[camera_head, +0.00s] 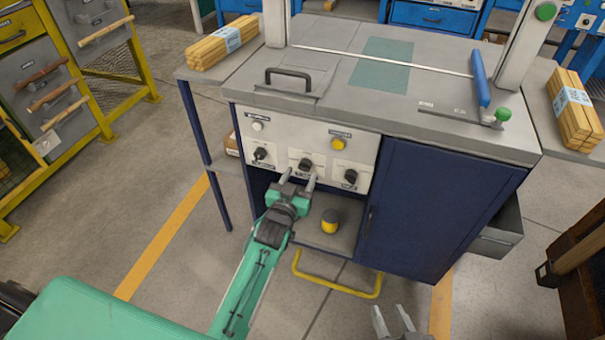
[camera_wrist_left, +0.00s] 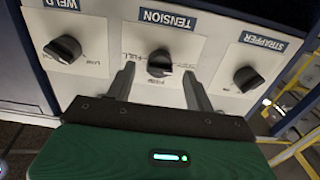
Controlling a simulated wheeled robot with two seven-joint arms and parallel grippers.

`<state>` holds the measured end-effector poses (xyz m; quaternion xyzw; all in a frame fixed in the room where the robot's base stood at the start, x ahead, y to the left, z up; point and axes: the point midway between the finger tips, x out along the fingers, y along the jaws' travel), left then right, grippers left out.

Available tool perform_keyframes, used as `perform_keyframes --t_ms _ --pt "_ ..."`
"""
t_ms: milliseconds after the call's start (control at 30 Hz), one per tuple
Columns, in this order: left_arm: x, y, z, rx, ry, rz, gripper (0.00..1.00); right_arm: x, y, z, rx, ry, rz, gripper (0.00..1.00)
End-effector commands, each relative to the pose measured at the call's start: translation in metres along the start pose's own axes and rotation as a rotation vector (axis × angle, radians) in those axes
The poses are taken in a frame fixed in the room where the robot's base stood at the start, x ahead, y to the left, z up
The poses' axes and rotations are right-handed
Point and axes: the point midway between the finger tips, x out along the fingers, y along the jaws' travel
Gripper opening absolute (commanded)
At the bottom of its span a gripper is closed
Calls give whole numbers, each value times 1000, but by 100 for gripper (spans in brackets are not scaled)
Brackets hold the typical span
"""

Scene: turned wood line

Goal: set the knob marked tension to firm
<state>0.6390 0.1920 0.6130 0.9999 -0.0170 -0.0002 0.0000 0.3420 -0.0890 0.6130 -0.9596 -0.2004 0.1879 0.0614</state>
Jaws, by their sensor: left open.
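The tension knob (camera_wrist_left: 159,63) is a black rotary knob on a pale plate, under a blue TENSION label (camera_wrist_left: 167,17) in the left wrist view. Small print lies around it; which mark its pointer faces is unclear. It is also the middle knob (camera_head: 305,164) on the cabinet panel in the head view. My left gripper (camera_head: 299,176) is open, with one finger on each side of the tension knob and gaps visible in the left wrist view (camera_wrist_left: 158,72). My right gripper (camera_head: 390,312) shows at the bottom edge of the head view, fingers apart, empty and away from the panel.
The weld knob (camera_wrist_left: 63,48) and the strapper knob (camera_wrist_left: 248,79) flank the middle one. A white button (camera_head: 258,126) and a yellow button (camera_head: 338,143) sit above. A yellow bar (camera_head: 338,285) juts out low.

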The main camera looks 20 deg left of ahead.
Motion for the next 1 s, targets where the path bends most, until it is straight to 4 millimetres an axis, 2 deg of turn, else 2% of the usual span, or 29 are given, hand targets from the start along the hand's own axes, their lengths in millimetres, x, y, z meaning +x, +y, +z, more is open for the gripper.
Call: perform_keyframes --t_ms 200,567,667,800,1000 --pt "21 0 1 0 0 0 54 1 -6 0 8 51 -14 36" --pt "26 0 0 0 0 0 54 1 -7 -2 10 63 -16 36" --pt "26 0 0 0 0 0 38 1 -7 -2 10 63 -16 36" --pt "25 0 0 0 0 0 11 2 -7 -1 10 63 -16 36" --pt "25 0 0 7 0 0 9 1 -7 -2 9 58 -15 36"
